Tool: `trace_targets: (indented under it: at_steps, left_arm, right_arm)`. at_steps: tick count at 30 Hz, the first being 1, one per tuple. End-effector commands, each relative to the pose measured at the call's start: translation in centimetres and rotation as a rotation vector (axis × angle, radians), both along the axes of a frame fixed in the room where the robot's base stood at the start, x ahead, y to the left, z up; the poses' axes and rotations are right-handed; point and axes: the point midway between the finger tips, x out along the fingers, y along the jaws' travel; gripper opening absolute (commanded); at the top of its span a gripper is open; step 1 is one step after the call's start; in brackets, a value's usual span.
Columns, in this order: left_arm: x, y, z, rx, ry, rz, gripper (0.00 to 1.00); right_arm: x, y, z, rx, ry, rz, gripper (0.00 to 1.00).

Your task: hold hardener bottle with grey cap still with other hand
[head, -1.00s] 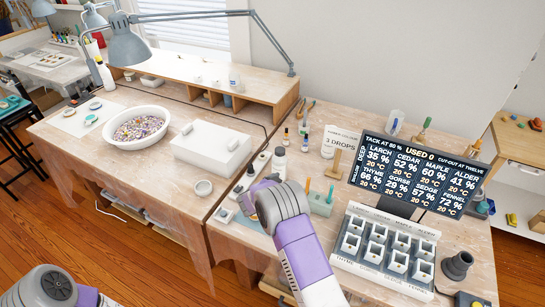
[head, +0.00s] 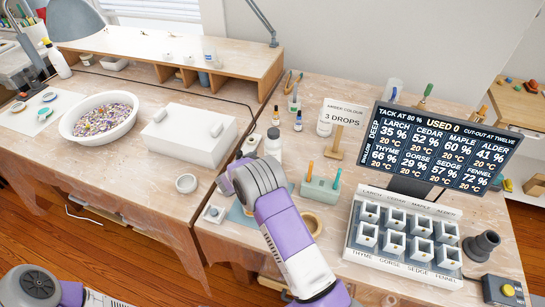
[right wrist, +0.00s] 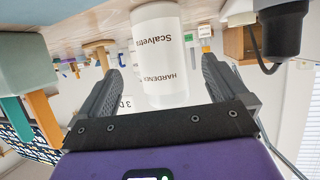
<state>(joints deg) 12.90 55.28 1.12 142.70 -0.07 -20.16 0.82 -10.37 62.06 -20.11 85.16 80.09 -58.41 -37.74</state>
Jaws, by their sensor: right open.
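The hardener bottle (head: 273,146) is white with a grey cap and stands upright on the right-hand bench in the head view, just beyond my right wrist. In the right wrist view, which is upside down, the hardener bottle (right wrist: 160,50) shows its label between the two fingers; its cap is out of sight there. My right gripper (right wrist: 162,62) is open, with one finger on each side of the bottle and a gap visible on both sides. In the head view my right arm hides its own fingers. My left gripper is out of view; only part of my left arm shows at the lower left.
A teal holder (head: 320,190) with upright tools stands right of the bottle. A display (head: 440,150) and a mould tray (head: 350,242) are farther right. A white box (head: 188,138) and a bowl (head: 70,128) are left.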

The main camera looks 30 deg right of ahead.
Motion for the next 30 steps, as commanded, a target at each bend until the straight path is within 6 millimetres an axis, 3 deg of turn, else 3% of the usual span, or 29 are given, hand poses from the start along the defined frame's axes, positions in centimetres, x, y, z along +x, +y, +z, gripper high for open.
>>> trace_targets:
  at_steps: [12,20,30]
  left_arm:
    - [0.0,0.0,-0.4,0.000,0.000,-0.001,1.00]
    - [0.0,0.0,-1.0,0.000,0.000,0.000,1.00]
    - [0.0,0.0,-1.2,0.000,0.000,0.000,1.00]
  right_arm:
    - [0.1,-0.1,-0.3,0.000,-0.001,0.000,1.00]
    - [1.0,-1.9,-1.3,-0.001,-0.001,-0.001,1.00]
    - [1.3,-2.5,-1.3,-0.001,-0.002,-0.002,1.00]
